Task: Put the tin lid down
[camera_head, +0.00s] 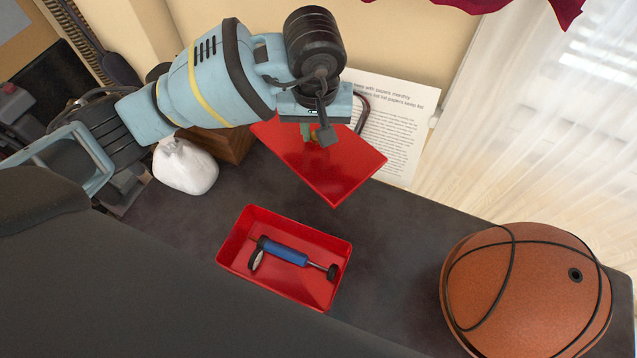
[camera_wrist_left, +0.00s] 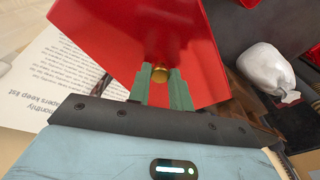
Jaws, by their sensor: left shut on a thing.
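The red tin lid (camera_head: 335,170) is held up in the air over the back of the dark table, tilted, and it fills much of the left wrist view (camera_wrist_left: 140,45). My left gripper (camera_head: 314,136) is shut on the lid's small brass knob (camera_wrist_left: 160,74), with its green fingertips on either side. The open red tin (camera_head: 228,255) sits on the table below and in front of the lid, apart from it. A blue pump-like tool (camera_head: 284,250) lies inside the tin. My right gripper is not in view.
A basketball (camera_head: 528,290) stands at the right end of the table (camera_head: 395,240). A white bag (camera_head: 186,167) and a wooden block (camera_head: 232,143) are at the back left. A printed sheet (camera_head: 390,130) is behind the lid. The table between tin and basketball is clear.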

